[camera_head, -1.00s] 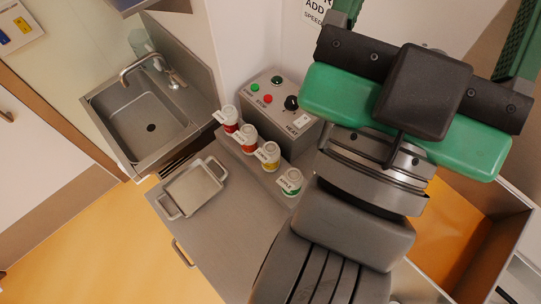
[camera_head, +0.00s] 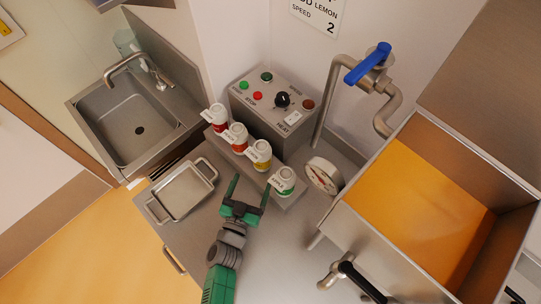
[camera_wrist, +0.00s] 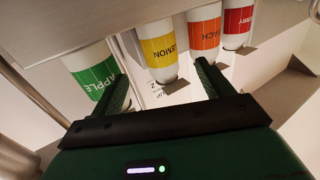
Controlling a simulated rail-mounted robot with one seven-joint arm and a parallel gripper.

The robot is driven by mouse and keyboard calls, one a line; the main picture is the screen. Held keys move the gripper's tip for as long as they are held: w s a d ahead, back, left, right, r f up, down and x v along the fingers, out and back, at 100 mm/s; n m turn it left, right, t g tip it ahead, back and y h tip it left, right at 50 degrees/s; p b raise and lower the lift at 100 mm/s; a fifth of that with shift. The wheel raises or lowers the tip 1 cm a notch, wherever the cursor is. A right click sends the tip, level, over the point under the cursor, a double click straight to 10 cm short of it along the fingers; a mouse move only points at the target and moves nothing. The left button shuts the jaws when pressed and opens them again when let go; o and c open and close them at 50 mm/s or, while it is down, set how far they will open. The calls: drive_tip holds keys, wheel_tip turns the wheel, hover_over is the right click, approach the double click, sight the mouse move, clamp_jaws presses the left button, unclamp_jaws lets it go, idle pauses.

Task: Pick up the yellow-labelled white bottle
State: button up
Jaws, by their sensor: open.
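The yellow-labelled white bottle (camera_head: 261,156) stands upright on a narrow ledge, third from the left in a row of bottles. In the wrist view its label reads LEMON, upside down (camera_wrist: 164,48). My gripper (camera_head: 251,183) is open and empty, in front of the row, with its fingers pointing toward the yellow-labelled bottle. In the wrist view the bottle shows between the two fingers, beyond or level with the tips; I cannot tell whether they flank it. No contact is visible.
A green-labelled APPLE bottle (camera_head: 284,182) stands close to the right, an orange-labelled bottle (camera_head: 236,138) close to the left, and a red-labelled one (camera_head: 217,117) beyond. A control box (camera_head: 270,105) stands behind, a gauge (camera_head: 323,175) to the right. A metal tray (camera_head: 183,192) lies to the left.

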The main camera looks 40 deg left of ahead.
sight(258, 165)
drive_tip(key=b+x, duration=0.1)
drive_tip(key=x, duration=0.6)
drive_tip(key=shift+a+r+b, duration=0.1)
drive_tip(key=shift+b, duration=0.2)
drive_tip(key=b+x, duration=0.2)
drive_tip(key=x, duration=0.3)
drive_tip(key=shift+w, duration=0.1)
drive_tip(key=c, duration=1.2)
wheel_tip(258, 165, up, 4)
drive_tip(key=p, duration=0.3)
drive_tip(key=shift+c, duration=0.2)
drive_tip(key=p+v, duration=0.3)
drive_tip(key=v, duration=1.5)
drive_tip(key=shift+f, duration=0.25)
